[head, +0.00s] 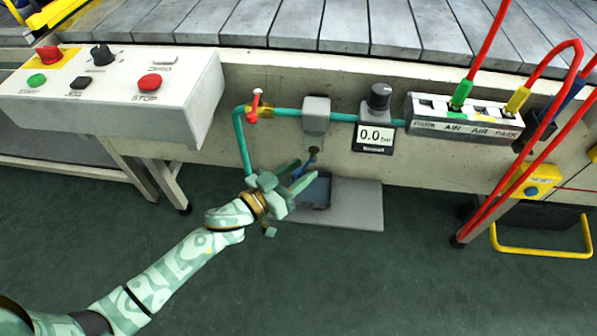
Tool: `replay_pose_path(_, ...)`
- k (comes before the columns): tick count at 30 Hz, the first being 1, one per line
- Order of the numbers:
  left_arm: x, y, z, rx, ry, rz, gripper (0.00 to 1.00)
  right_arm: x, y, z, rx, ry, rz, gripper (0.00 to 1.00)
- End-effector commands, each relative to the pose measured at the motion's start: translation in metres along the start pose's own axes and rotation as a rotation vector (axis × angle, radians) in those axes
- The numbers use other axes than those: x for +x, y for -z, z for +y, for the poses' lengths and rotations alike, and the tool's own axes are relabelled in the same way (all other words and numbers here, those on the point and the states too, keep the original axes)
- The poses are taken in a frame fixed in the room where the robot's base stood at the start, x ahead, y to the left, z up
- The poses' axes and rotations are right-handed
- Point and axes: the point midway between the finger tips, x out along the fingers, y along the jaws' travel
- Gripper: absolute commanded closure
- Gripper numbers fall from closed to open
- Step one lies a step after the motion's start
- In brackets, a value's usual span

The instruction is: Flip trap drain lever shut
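The trap is a grey box (316,115) on the teal pipe along the beige rail. Below it is a brass-coloured drain fitting (314,150) with a small blue lever (309,161) that slants down to the left. My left gripper (306,169) reaches up from the lower left. Its two green fingers are apart, and the lever shows in the gap between them. I cannot tell whether either finger touches the lever. Part of the lever's lower end is hard to make out. My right gripper is not in view.
A red-handled valve (257,104) sits on the pipe left of the trap. A gauge (374,137) reading 0.0 and an air manifold (465,118) are to the right. A dark tray (316,190) on a grey plate (356,205) lies below. A control box (110,95) stands at left.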

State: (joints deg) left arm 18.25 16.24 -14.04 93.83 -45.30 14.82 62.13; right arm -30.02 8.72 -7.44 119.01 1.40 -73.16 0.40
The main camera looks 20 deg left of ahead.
Motion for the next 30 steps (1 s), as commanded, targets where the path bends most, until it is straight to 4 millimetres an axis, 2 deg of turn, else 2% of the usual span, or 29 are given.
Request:
replay_pose_path(5,0.0,0.0,0.0,0.0,0.0,0.0,0.6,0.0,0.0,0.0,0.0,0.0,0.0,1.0)
replay_pose_path(9,0.0,0.0,0.0,0.0,0.0,0.0,0.99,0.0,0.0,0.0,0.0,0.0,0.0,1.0)
replay_pose_path(14,0.0,0.001,0.0,0.002,-0.01,-0.002,1.0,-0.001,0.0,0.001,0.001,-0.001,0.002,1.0)
replay_pose_path(19,0.0,0.006,-0.008,0.01,-0.14,-0.027,1.0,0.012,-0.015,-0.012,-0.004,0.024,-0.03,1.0)
replay_pose_path(24,-0.001,0.003,-0.015,0.003,-0.258,-0.051,1.0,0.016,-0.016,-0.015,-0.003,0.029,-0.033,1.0)
replay_pose_path(30,-0.001,0.003,-0.016,0.001,-0.273,-0.053,1.0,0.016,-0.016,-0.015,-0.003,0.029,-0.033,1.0)
